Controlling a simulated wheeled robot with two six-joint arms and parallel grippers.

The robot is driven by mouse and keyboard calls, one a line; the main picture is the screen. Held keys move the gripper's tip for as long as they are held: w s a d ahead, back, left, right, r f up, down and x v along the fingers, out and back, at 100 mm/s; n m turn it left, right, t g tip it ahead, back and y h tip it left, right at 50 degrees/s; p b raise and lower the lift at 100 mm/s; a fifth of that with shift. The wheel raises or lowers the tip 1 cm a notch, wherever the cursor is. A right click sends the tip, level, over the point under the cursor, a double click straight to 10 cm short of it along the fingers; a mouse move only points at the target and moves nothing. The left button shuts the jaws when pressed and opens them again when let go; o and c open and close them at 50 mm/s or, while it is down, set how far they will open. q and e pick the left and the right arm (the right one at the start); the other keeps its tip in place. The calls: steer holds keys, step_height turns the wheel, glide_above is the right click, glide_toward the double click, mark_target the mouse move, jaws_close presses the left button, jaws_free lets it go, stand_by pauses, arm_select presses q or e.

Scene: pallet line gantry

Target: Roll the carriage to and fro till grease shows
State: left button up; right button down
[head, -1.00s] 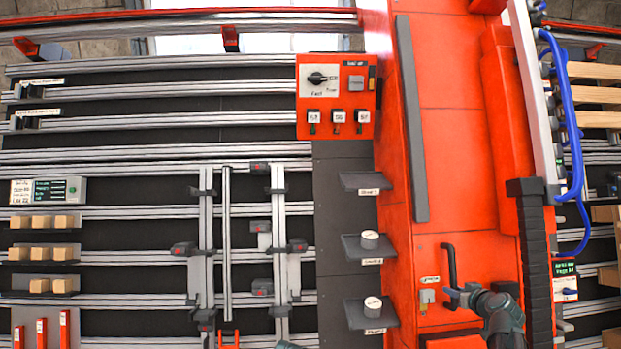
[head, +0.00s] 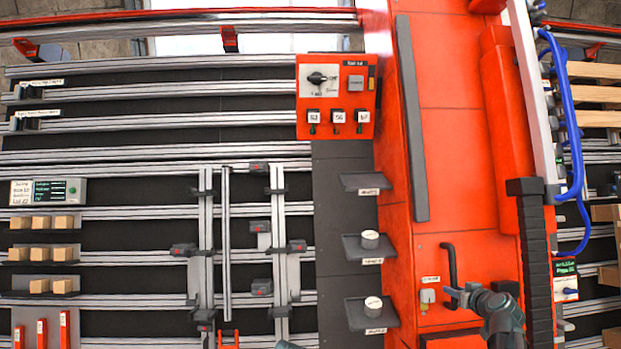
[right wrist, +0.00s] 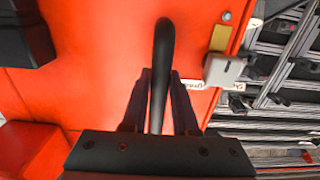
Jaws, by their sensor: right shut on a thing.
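The carriage (head: 455,130) is a tall orange-red column standing across the long grey rails (head: 120,257). A black bar handle (head: 451,258) is fixed upright low on its face. My right gripper (head: 455,292) is shut on the lower part of this handle. In the right wrist view, the black handle (right wrist: 160,50) runs between the two dark fingers of the right gripper (right wrist: 157,90). The finger pads and the gripped part are partly hidden. My left gripper does not show. The rail surfaces are too small to judge for grease.
A control panel (head: 336,97) with a dial sits left of the carriage. Dark shelves (head: 354,245) jut out below, two with round pieces. Small wooden blocks (head: 41,253) stand at the left. Blue hoses (head: 575,130) hang right of the carriage. Wooden slats (head: 597,94) lie further right.

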steer(key=shift+s+a, duration=0.1)
steer(key=shift+a, duration=0.85)
steer(key=shift+d+r, duration=0.1)
steer(key=shift+d, duration=0.45)
stand_by(0.8)
steer(key=shift+d, duration=0.2)
stand_by(0.3)
steer(key=shift+c, duration=1.2)
jaws_free()
steer(key=shift+a, duration=0.2)
steer(key=p+v, duration=0.4)
steer(key=v, duration=0.5)
steer(key=shift+s+p, duration=0.4)
